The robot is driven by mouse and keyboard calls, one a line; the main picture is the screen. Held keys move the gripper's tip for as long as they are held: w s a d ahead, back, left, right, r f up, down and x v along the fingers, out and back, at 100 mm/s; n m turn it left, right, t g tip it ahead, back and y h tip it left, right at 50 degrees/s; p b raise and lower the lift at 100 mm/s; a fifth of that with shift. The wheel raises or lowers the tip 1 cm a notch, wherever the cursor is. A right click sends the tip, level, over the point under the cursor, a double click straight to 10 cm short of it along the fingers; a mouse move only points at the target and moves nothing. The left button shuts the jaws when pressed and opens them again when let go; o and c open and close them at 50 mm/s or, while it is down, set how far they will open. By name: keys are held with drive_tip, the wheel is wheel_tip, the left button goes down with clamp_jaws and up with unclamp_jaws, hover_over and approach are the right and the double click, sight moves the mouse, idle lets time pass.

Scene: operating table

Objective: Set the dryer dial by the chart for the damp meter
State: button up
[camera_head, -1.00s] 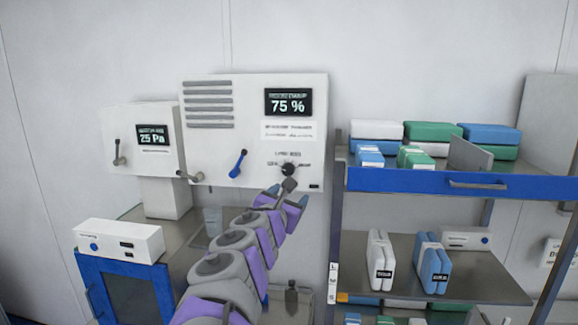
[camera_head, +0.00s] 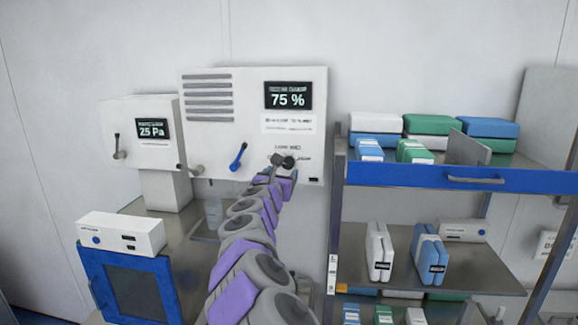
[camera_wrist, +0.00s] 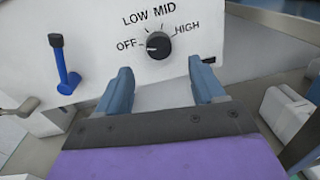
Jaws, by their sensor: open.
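The dryer dial (camera_wrist: 158,45) is a round black knob on the white cabinet front (camera_head: 215,145). OFF, LOW, MID and HIGH are printed around it in the wrist view. A pale mark shows on its left side, toward OFF, but the exact setting is hard to tell. The damp meter display (camera_head: 288,96) reads 75 %. A small printed label, possibly the chart (camera_head: 289,123), sits below it, too small to read. My gripper (camera_wrist: 162,86) is open and empty, its blue-grey fingers spread below the dial and apart from it. In the head view my arm partly hides the dial area.
A second unit reading 25 Pa (camera_head: 152,129) stands further left. A white box (camera_head: 120,234) sits on a blue-framed cabinet (camera_head: 131,285). The shelf rack (camera_head: 400,178) with packs is close on the right.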

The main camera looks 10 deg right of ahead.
sight(288, 165)
drive_tip(key=w, duration=0.3)
drive_tip(key=w+d+p, duration=0.1)
drive_tip(key=w+d, duration=0.2)
drive_tip(key=shift+d, duration=0.1)
drive_tip(key=shift+w, duration=0.2)
drive_tip(key=shift+w+a, duration=0.1)
drive_tip(key=shift+a, duration=0.5)
drive_tip(key=shift+d, duration=0.45)
drive_tip(key=c, duration=0.6)
drive_tip(key=shift+a, duration=0.15)
drive_tip(key=c, duration=0.5)
